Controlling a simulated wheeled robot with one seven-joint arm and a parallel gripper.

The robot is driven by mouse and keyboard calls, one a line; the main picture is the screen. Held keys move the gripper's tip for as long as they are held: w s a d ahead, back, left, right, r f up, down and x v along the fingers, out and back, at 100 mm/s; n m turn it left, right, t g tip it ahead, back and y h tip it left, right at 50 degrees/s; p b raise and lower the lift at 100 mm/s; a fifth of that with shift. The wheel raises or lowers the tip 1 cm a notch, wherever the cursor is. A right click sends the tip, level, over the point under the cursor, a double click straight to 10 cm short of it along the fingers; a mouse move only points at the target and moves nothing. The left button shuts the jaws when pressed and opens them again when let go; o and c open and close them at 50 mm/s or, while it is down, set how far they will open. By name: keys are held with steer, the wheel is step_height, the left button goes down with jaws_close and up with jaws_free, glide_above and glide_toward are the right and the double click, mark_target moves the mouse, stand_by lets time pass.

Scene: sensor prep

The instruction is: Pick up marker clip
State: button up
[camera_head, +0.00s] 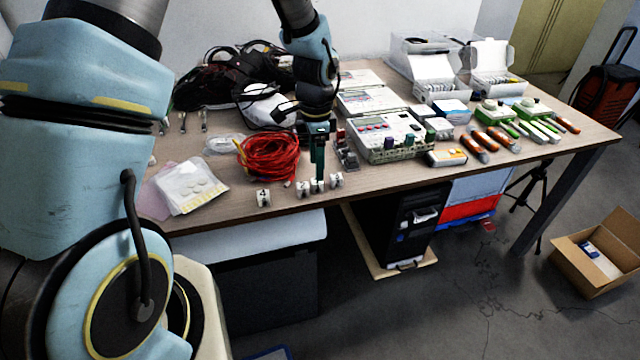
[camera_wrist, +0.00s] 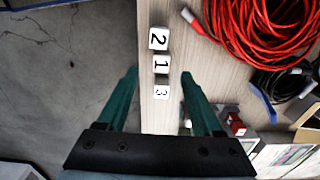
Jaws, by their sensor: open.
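Small white clips with black numbers stand in a row at the table's front edge. The wrist view shows clip 2 (camera_wrist: 158,38), clip 1 (camera_wrist: 161,64) and clip 3 (camera_wrist: 161,92). The head view shows a separate clip marked 4 (camera_head: 264,198) to the left, plus the row, with its right clip (camera_head: 336,180) clearest. My gripper (camera_wrist: 158,74) is open and empty, its green fingers pointing down over the row. In the wrist view, the fingers lie to either side of clips 1 and 3. In the head view, my gripper (camera_head: 318,176) partly hides the middle clip; contact cannot be told.
A red cable coil (camera_head: 268,156) lies just behind the clips. Right of my gripper are a small rack of parts (camera_head: 346,150) and a white instrument box (camera_head: 388,136). Clear bags (camera_head: 190,186) lie to the left. The table (camera_head: 226,208) ends just in front of the clips.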

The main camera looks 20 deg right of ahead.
mark_target(317, 186)
steer(key=shift+w+f+p, duration=0.1)
steer(key=shift+f+p, duration=0.8)
steer(key=shift+f, duration=1.7)
steer(key=shift+c, duration=0.3)
jaws_close()
